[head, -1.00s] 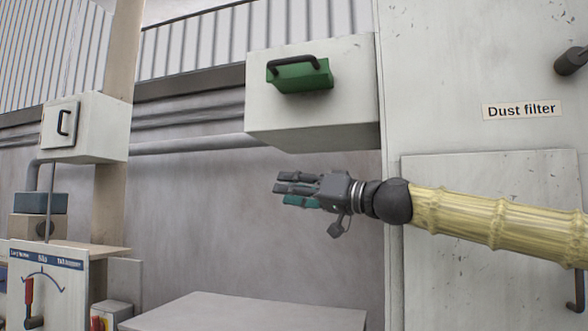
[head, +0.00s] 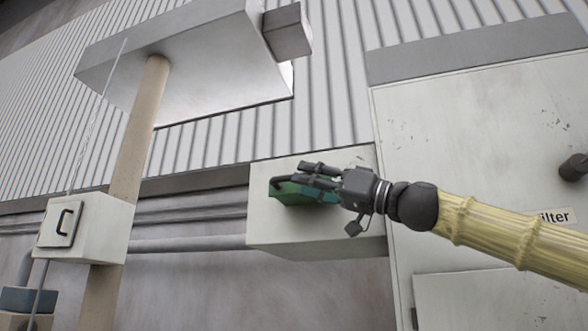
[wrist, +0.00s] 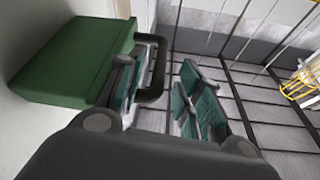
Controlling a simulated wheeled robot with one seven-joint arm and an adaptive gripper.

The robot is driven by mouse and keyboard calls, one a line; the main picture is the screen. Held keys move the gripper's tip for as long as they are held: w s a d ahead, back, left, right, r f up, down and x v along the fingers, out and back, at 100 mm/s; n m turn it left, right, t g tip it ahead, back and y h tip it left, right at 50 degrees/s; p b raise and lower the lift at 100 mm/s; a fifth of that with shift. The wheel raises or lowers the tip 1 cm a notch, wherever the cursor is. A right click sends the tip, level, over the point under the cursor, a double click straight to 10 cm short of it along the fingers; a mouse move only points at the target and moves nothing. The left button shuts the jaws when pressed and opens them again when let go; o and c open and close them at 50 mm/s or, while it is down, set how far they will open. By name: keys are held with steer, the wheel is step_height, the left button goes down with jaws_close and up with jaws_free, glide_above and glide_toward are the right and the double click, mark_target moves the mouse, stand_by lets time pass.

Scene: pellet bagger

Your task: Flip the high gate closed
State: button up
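A green block (head: 290,196) with a black handle sits on the front of a white box (head: 270,226) in the head view; I take it to be the high gate. My gripper (head: 290,174) overlaps the block and hides most of its handle there. In the wrist view the green block (wrist: 75,62) is at the left, with its black handle (wrist: 158,75) standing out to the right. My gripper (wrist: 170,68) is open, its teal-padded fingers apart. The handle appears to lie between them, closer to the left finger; I cannot tell whether they touch.
A tall white cabinet (head: 470,110) stands at the right, its label partly hidden by my arm. A post (head: 135,150) at the left carries a small box with a handle (head: 62,227). A large grey-white housing (head: 185,55) is overhead. A pipe (head: 190,245) runs along the wall.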

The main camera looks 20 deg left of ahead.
steer(key=shift+p+x, duration=0.8)
steer(key=shift+x, duration=1.3)
jaws_close()
